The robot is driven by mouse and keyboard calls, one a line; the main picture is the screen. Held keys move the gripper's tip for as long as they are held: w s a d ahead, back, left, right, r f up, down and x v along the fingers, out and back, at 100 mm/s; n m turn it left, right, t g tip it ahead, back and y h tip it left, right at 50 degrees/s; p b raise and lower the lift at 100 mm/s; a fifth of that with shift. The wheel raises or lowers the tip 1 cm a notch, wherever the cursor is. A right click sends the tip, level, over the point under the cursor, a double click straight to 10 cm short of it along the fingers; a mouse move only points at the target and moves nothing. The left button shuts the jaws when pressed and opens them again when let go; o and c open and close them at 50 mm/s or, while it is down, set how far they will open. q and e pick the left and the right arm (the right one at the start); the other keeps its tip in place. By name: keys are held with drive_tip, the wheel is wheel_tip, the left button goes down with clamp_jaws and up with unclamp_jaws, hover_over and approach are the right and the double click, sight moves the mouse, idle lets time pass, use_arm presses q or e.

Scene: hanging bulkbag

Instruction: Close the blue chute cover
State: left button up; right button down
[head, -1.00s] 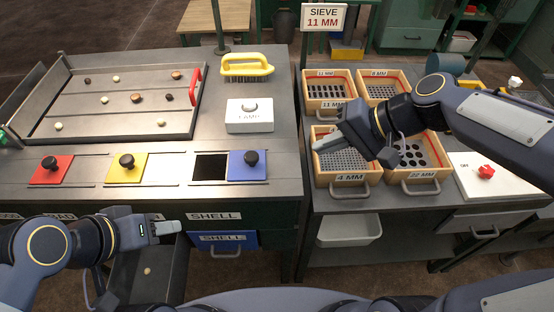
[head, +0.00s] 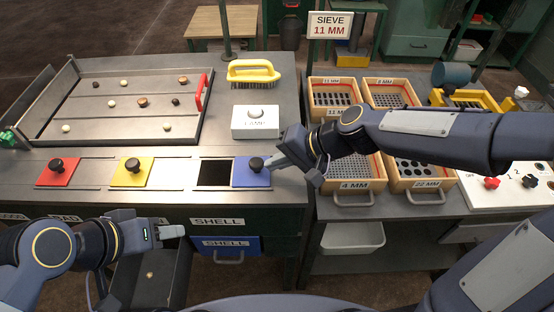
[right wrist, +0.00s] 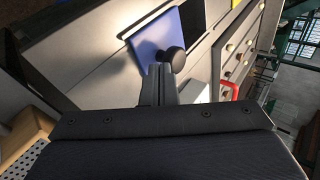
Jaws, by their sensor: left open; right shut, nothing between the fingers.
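The blue chute cover (head: 251,178) lies on the bench with a black knob (head: 256,164) on it. The dark chute opening (head: 214,173) shows uncovered just left of it. My right gripper (head: 275,163) is shut and empty, its tips close to the right side of the knob. In the right wrist view the shut fingers (right wrist: 158,78) point at the knob (right wrist: 174,58) on the blue cover (right wrist: 158,42); I cannot tell whether they touch. My left gripper (head: 174,231) is open and empty, in front of the bench at lower left.
Red (head: 58,172) and yellow (head: 132,172) covers lie further left. A white lamp box (head: 256,122) and a yellow brush (head: 252,72) stand behind the blue cover. A rimmed tray (head: 110,125) holds several small balls. Sieve boxes (head: 352,199) stand to the right.

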sight(237, 175)
drive_tip(key=a+p, duration=0.1)
drive_tip(key=a, duration=0.7)
drive_tip(key=shift+a, duration=0.6)
drive_tip(key=shift+s, duration=0.1)
drive_tip(key=shift+d, duration=0.1)
